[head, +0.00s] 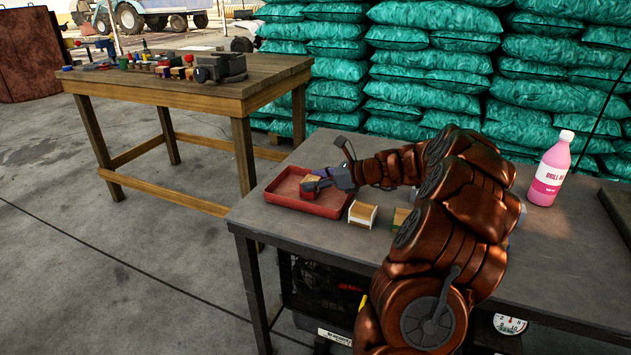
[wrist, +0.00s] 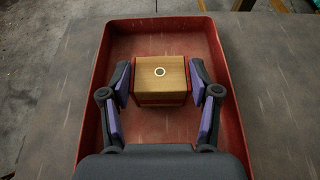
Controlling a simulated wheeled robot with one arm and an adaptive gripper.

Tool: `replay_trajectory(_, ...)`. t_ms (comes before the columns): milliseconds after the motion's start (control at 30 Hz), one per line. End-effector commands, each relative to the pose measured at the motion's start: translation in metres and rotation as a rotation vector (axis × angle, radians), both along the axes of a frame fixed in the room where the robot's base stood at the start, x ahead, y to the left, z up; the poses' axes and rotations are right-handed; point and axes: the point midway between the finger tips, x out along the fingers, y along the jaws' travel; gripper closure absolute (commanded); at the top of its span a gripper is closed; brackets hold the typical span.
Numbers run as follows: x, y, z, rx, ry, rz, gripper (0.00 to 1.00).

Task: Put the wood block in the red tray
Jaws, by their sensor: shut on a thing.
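The red tray (head: 275,198) lies on the near grey table, and its walls surround the scene in the wrist view (wrist: 219,60). My gripper (head: 314,186) is over the tray's right part. In the wrist view my gripper (wrist: 160,92) has its purple-padded fingers shut on a wood block (wrist: 160,75) with red sides and a dark ring on top. The block is within the tray's outline; whether it touches the tray floor I cannot tell. In the head view the held block (head: 309,187) is partly hidden by my gripper.
A wood block with white faces (head: 362,214) and one with a green face (head: 400,218) stand right of the tray. A pink bottle (head: 550,170) stands further right. A wooden table (head: 180,88) with small items is behind left. Teal sacks (head: 430,60) are stacked behind.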

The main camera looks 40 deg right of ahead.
Motion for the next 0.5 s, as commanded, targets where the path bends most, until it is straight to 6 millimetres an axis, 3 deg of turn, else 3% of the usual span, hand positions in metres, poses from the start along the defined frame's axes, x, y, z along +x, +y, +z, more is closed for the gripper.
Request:
replay_trajectory(67, 0.0001, 0.0003, -0.0011, 0.000, 0.000, 0.001, 0.73)
replay_trajectory(100, 0.0000, 0.0002, -0.0019, 0.000, 0.000, 0.001, 0.36)
replay_trajectory(333, -0.0001, 0.0002, -0.0020, 0.000, 0.000, 0.001, 0.13)
replay_trajectory(500, 0.0000, 0.0003, -0.0020, 0.000, 0.000, 0.001, 0.13)
